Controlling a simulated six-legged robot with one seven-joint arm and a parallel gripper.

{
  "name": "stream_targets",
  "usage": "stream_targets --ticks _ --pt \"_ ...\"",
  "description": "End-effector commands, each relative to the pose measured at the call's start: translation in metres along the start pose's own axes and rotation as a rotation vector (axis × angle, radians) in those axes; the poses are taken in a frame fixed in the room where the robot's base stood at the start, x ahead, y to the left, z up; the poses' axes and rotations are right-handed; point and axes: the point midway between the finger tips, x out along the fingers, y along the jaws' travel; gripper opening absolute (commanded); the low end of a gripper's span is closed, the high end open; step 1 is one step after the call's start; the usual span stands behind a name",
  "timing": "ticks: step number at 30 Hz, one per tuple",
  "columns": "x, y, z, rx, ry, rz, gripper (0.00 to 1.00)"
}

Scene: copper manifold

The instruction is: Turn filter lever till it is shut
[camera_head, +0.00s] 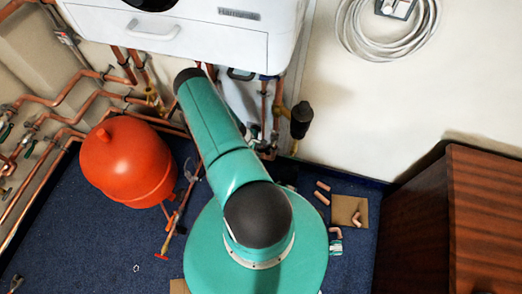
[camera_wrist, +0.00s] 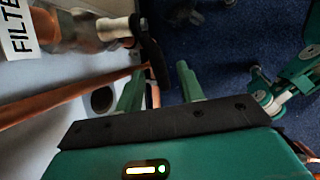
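In the wrist view, a white label reading "FILTE..." (camera_wrist: 18,32) is at the top left. Beside it is a copper and brass valve body (camera_wrist: 75,28) with a pale stem. A black lever (camera_wrist: 152,52) extends down from the end of the stem. My gripper (camera_wrist: 160,70) is open, with its two green fingers apart. The lever's lower end shows between the fingertips in the picture; I cannot tell whether it touches either finger. In the head view my own green arm hides the gripper and the lever.
Copper pipes (camera_head: 62,98) run along the left wall, near a red tank (camera_head: 125,160). A white boiler (camera_head: 205,35) hangs above. A wooden cabinet (camera_head: 480,220) stands at right. Loose copper pieces and cardboard (camera_head: 345,207) lie on the blue floor. A pipe (camera_wrist: 60,104) runs beside my gripper.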

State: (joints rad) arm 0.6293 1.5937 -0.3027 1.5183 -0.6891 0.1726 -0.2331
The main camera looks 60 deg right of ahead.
Motion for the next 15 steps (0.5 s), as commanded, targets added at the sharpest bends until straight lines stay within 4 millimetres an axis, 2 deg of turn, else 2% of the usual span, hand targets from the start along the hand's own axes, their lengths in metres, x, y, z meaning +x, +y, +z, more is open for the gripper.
stream_targets --ticks 1,6,15 --pt "0.011 -0.001 0.001 0.001 -0.001 -0.002 0.38" --pt "0.032 0.001 -0.001 0.002 0.001 -0.001 0.38" --pt "0.040 0.003 -0.002 0.002 0.001 0.000 0.38"
